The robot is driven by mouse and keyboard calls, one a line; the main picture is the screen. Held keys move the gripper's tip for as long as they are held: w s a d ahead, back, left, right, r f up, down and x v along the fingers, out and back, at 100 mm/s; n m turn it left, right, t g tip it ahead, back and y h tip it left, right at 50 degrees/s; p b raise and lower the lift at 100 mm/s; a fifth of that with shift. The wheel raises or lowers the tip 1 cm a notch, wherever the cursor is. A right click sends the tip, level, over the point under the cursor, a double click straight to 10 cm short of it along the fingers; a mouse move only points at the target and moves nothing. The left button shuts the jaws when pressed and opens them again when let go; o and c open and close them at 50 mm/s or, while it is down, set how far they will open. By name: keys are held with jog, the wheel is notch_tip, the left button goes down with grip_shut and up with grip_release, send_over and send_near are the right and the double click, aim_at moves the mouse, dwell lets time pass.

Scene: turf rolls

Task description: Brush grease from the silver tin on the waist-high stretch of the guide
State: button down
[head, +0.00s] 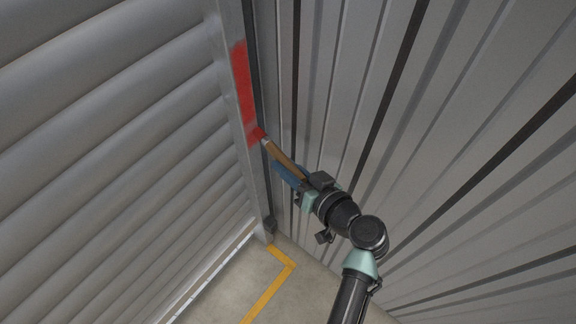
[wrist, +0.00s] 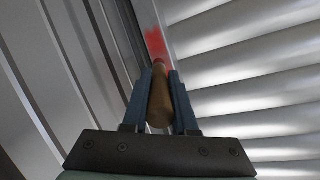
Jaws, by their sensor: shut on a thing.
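The guide (head: 251,170) is a tall grey metal channel at the edge of the slatted shutter. A band of red grease (head: 243,85) coats a stretch of it and also shows in the wrist view (wrist: 156,42). My gripper (head: 284,172) is shut on the brush (head: 282,157), holding its wooden handle (wrist: 160,103) between blue fingers. The brush's red tip (head: 259,133) is at the lower end of the red band and appears to touch the guide. The silver tin is not in view.
The ribbed shutter (head: 110,130) fills the left side, and a corrugated metal wall (head: 440,150) stands close on the right. Below is a concrete floor (head: 225,285) with a yellow line (head: 270,288).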

jog(key=shift+w+a, duration=0.5)
jog(key=shift+a, duration=0.15)
jog(key=shift+r, duration=0.1)
